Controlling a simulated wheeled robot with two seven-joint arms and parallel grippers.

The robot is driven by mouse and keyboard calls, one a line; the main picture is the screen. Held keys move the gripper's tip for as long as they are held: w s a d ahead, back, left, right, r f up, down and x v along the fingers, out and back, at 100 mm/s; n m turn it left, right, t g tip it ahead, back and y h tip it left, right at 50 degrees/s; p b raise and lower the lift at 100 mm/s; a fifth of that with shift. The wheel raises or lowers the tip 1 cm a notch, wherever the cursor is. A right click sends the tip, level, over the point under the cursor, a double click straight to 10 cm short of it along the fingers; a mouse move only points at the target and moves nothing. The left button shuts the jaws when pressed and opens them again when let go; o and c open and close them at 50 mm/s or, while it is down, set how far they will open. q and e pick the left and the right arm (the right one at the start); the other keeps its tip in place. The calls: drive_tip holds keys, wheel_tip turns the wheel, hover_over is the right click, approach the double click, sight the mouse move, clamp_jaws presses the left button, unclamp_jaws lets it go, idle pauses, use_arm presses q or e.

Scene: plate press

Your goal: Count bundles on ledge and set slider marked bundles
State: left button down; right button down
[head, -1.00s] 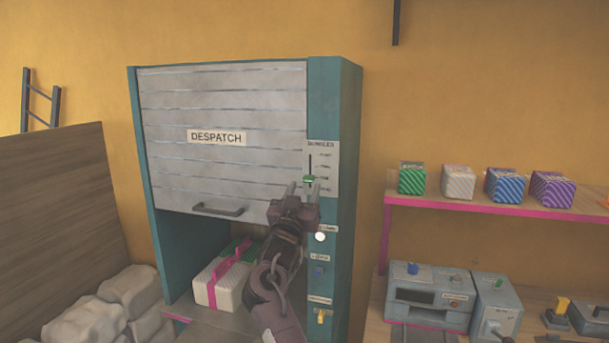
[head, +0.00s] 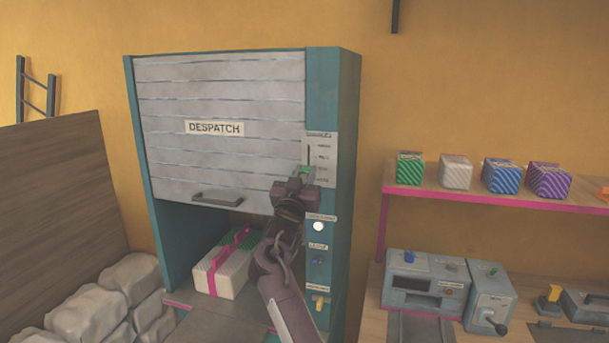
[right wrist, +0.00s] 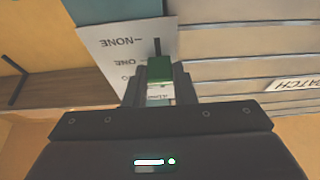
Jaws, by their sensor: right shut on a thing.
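The bundles slider is a green knob (head: 306,170) on a pale scale plate (head: 322,150) at the cabinet's upper right. My right gripper (right wrist: 160,82) is shut on the knob. In the right wrist view the plate is upside down; NONE and ONE are readable, and the knob (right wrist: 159,72) sits close to ONE, its exact mark unclear. Inside the opening below the DESPATCH shutter (head: 218,100) lies a white bundle (head: 222,272) with a pink band and green stripes behind. My arm hides the opening's right part, so I cannot tell whether more bundles lie there. My left gripper is out of view.
A shelf (head: 450,201) on the right holds several striped blocks. Grey machines stand below it; pale sacks (head: 85,312) lie at the lower left.

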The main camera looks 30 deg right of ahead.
drive_tip(key=shift+r+p, duration=0.3)
drive_tip(key=shift+r, duration=1.3)
drive_tip(key=c, duration=1.2)
unclamp_jaws()
drive_tip(key=shift+f, duration=0.1)
drive_tip(key=shift+a, duration=0.1)
drive_tip(key=shift+s+a+f+b, duration=0.2)
drive_tip(key=shift+f+b, duration=0.1)
drive_tip(key=shift+b, duration=0.05)
drive_tip(key=b, duration=0.4)
approach(308, 152)
drive_tip(key=shift+v, duration=0.9)
drive_tip(key=shift+s+d, duration=0.1)
drive_tip(key=shift+d, duration=0.05)
